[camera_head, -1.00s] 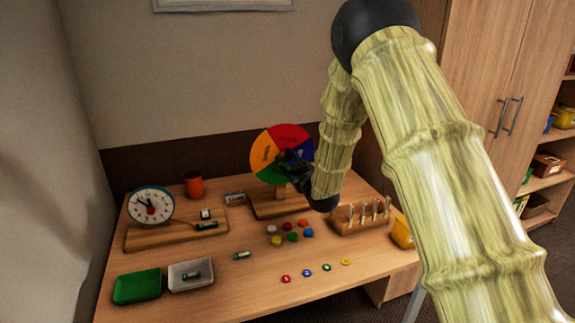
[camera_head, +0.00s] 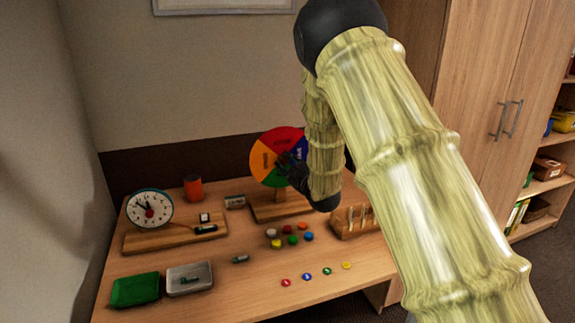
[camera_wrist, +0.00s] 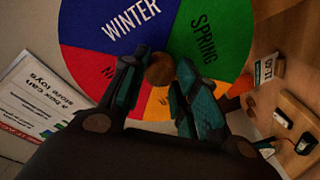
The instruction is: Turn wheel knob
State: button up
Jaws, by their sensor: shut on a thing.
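The round wheel (camera_head: 276,141) stands upright on a wooden base (camera_head: 263,209) at the back of the table, with red, orange, blue and green sectors. In the wrist view the wheel (camera_wrist: 196,42) fills the upper middle, with WINTER on blue and SPRING on green readable. A round brown knob (camera_wrist: 160,70) sits near its centre, between my fingertips. My gripper (camera_head: 287,163) is in front of the wheel's face and covers part of it. In the wrist view my gripper (camera_wrist: 157,82) is shut on the knob. The fingers partly hide the red and orange sectors.
A clock (camera_head: 150,208) on a wooden board stands left, with an orange cup (camera_head: 193,187) behind. Green (camera_head: 135,290) and grey (camera_head: 190,278) trays lie front left. Several coloured discs (camera_head: 288,237) lie before the wheel. A wooden holder (camera_head: 345,225) is right of it.

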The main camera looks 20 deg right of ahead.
jog(key=o, duration=1)
jog(key=shift+d, duration=0.1)
jog(key=shift+o, duration=0.2)
jog(key=s+d, duration=0.2)
jog(key=s, duration=1)
